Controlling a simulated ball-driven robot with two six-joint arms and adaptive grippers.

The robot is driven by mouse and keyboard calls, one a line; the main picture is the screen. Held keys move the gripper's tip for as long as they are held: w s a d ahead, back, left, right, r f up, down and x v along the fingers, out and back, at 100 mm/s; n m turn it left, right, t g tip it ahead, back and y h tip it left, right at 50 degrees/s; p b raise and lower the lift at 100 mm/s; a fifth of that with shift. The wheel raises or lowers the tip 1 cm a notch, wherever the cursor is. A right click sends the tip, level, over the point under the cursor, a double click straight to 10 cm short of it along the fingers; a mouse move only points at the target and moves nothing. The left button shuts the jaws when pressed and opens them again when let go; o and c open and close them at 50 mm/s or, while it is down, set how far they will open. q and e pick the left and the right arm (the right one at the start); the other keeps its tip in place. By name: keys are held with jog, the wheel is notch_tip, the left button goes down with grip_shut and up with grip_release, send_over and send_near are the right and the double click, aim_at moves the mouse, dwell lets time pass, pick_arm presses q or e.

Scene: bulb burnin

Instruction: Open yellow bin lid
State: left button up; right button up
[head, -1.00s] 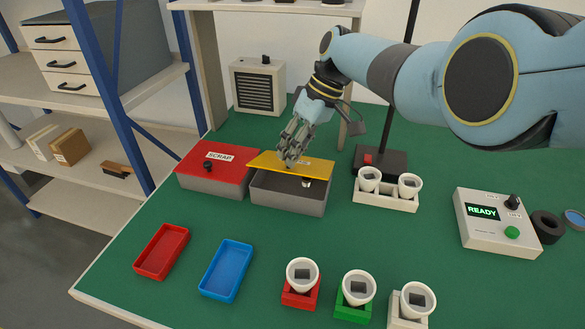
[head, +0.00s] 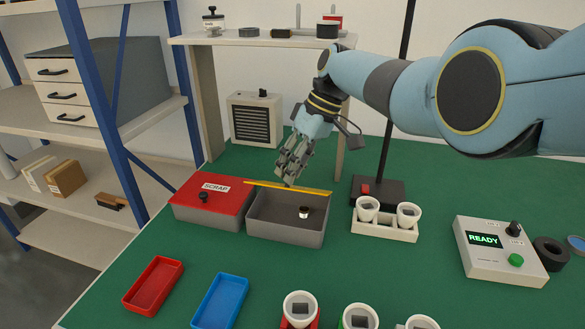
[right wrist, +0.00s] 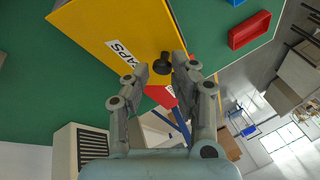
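The grey bin (head: 287,233) stands right of the red-lidded scrap bin (head: 206,203). Its yellow lid (head: 300,189) is raised and seen almost edge-on as a thin strip along the bin's back rim, so the bin's inside shows. In the right wrist view the lid's labelled face (right wrist: 110,30) shows, with a dark knob (right wrist: 163,67). My right gripper (head: 287,180) is behind the raised lid; in the wrist view its fingers (right wrist: 161,68) are closed about the knob. A small dark and white piece (head: 304,212) lies inside the bin. My left gripper is out of view.
A white holder with two cups (head: 385,230) and a stand base (head: 378,190) are right of the bin. A grey vented box (head: 255,120) is behind. Red (head: 153,285) and blue (head: 220,300) trays lie in front. A READY tester (head: 500,252) is at right.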

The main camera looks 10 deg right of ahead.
jog(key=o, duration=0.4)
jog(key=shift+w+d+f, duration=0.15)
jog(key=shift+w+f, duration=0.05)
jog(key=shift+w, duration=0.15)
jog(key=shift+s+r, duration=0.1)
jog(key=shift+s, duration=0.05)
jog(key=shift+r, duration=0.2)
jog(key=v, duration=1.1)
jog(key=shift+r, duration=0.2)
